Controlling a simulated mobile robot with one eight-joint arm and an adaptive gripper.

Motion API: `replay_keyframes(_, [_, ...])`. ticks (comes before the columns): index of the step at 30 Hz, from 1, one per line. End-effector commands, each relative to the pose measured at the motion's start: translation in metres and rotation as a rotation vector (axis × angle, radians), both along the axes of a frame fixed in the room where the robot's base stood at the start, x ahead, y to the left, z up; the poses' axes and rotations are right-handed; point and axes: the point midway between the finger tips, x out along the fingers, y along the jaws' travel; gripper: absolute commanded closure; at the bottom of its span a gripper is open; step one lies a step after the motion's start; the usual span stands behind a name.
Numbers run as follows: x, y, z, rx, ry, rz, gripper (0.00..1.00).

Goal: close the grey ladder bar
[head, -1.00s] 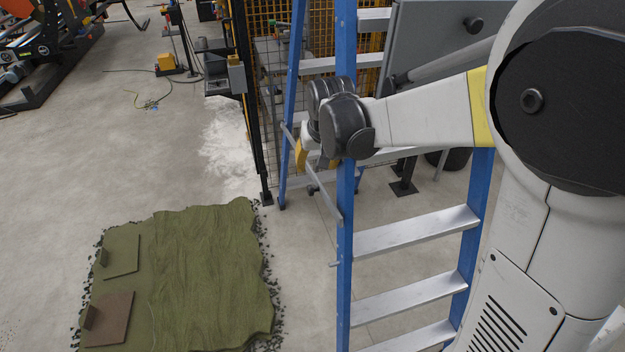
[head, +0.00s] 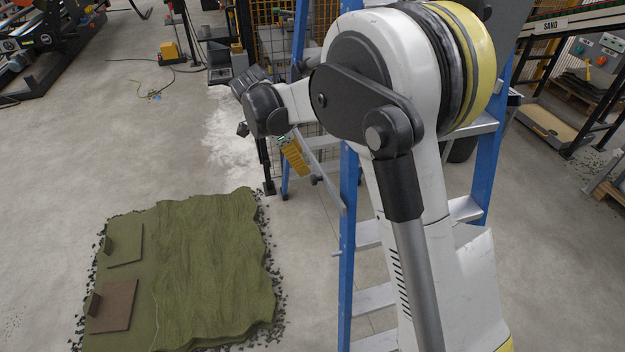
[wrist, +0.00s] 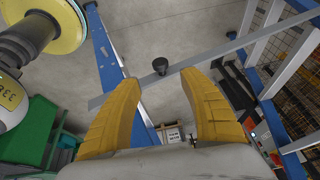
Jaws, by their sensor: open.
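The grey ladder bar (head: 332,194) spans between the blue legs of the ladder (head: 347,240) and slopes down to the right in the head view. In the wrist view the bar (wrist: 212,53) crosses diagonally just beyond the fingertips, with a black knob (wrist: 160,66) on it. My gripper (wrist: 160,80) has two yellow fingers spread apart and empty, with the knob seen between their tips. In the head view my gripper (head: 296,158) is beside the bar, and my arm hides part of the ladder. I cannot tell whether the fingers touch the bar.
A stack of green turf (head: 215,260) lies on the floor at the left, with two small boards on it. A dark mesh fence (head: 265,140) stands behind the ladder. A conveyor marked SAND (head: 553,24) is at the back right.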

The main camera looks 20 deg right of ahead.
Motion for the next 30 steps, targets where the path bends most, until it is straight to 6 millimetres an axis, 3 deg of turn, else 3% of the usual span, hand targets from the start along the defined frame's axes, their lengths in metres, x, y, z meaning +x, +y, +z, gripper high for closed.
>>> replay_keyframes(6, [0.003,-0.017,-0.043,0.001,0.0,-0.001,0.49])
replay_keyframes(13, [0.006,-0.032,-0.078,0.002,-0.001,0.001,0.49])
replay_keyframes(18, [0.007,-0.037,-0.089,0.002,0.0,0.002,0.49])
replay_keyframes(26, [0.007,-0.038,-0.09,0.002,0.0,0.003,0.49])
replay_keyframes(27, [0.007,-0.038,-0.09,0.002,0.0,0.003,0.51])
replay_keyframes(30, [0.007,-0.038,-0.09,0.002,0.0,0.003,0.81])
